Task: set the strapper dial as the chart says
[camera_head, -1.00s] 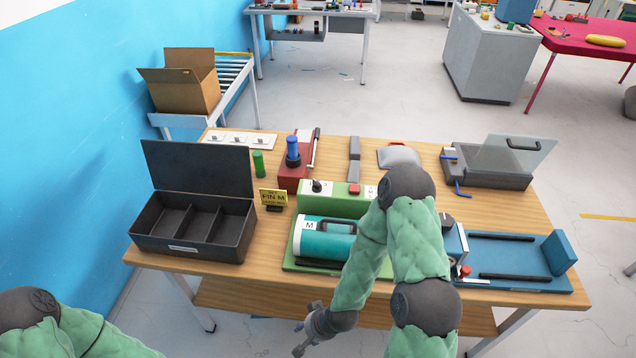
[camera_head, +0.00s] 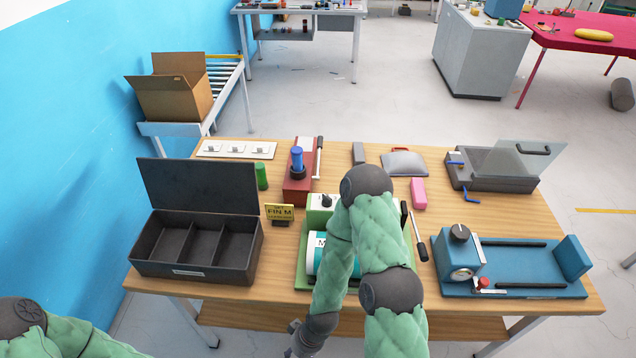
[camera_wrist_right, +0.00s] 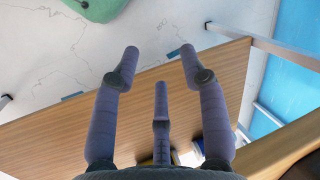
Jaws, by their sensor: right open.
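A green machine (camera_head: 309,214) with a black knob (camera_head: 326,200) on its white-marked top stands mid-table. It holds a teal roll marked M (camera_head: 314,255); my right arm hides much of both. A blue device (camera_head: 455,262) at the right has a black knob (camera_head: 459,233) and a round gauge (camera_head: 462,274). The frames do not settle which is the strapper. A yellow sign reading FIN M (camera_head: 279,213) stands left of the green machine; its small print is unreadable. My right gripper (camera_wrist_right: 160,68) is open and empty, off the table's front edge. My left gripper is out of view.
A black open case (camera_head: 196,240) with compartments fills the table's left. A white three-picture panel (camera_head: 236,149), green cylinder (camera_head: 262,176), red stand (camera_head: 299,185), grey pouch (camera_head: 404,163), pink block (camera_head: 418,193) and lidded grey tray (camera_head: 491,169) lie behind. Bare wood shows between them.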

